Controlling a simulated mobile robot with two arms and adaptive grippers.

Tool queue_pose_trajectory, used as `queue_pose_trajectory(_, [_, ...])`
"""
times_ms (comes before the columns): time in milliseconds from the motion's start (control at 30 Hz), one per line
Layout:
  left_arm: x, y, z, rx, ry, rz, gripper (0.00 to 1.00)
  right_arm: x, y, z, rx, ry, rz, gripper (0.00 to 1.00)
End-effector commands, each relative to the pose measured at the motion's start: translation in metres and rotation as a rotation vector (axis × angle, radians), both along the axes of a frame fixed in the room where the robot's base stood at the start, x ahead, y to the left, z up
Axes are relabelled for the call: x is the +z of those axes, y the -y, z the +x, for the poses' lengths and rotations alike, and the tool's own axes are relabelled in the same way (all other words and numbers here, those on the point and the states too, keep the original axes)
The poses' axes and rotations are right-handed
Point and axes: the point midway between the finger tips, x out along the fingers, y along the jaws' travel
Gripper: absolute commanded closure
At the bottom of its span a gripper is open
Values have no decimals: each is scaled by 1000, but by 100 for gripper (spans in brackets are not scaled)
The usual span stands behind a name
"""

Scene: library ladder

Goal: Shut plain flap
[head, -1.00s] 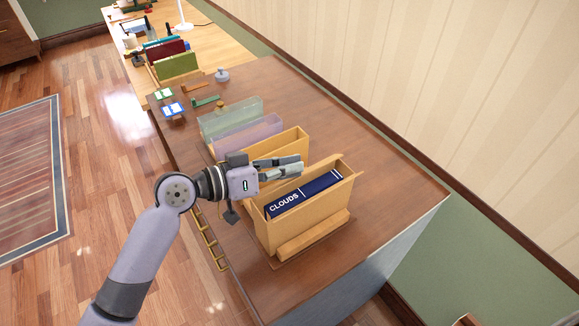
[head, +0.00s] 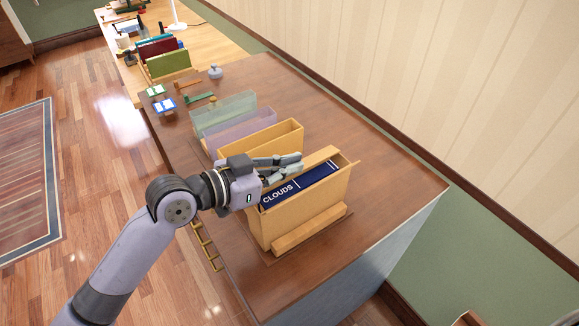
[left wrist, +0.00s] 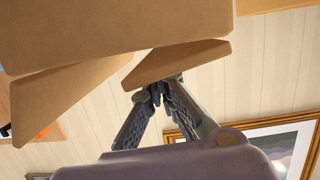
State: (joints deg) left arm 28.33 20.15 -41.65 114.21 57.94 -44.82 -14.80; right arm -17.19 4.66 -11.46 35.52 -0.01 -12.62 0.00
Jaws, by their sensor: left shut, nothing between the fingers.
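The box with the blue "CLOUDS" book (head: 303,184) stands upright at the near end of the brown counter. Its plain tan flap (head: 322,156) shows along the far top edge, with the book's top still uncovered; its exact tilt is hard to tell. My left gripper (head: 296,163) is shut and empty just behind the flap, level with the box top. In the left wrist view, the shut fingertips (left wrist: 162,88) are close under a tan panel (left wrist: 178,62), seemingly the flap; contact is unclear. My right gripper is out of view.
Behind my left gripper stand an open tan box (head: 285,132), a lilac clear box (head: 245,135) and a greenish clear one (head: 225,112). A wooden block (head: 310,230) lies against the near box's front. The counter's right side is clear.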

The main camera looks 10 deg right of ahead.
Motion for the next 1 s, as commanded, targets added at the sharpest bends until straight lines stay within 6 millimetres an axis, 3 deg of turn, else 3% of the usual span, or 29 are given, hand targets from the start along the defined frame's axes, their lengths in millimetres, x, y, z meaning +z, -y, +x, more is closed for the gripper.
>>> queue_pose_trajectory(1000, [-2, 0, 1, 0, 77, 31, 100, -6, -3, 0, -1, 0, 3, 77])
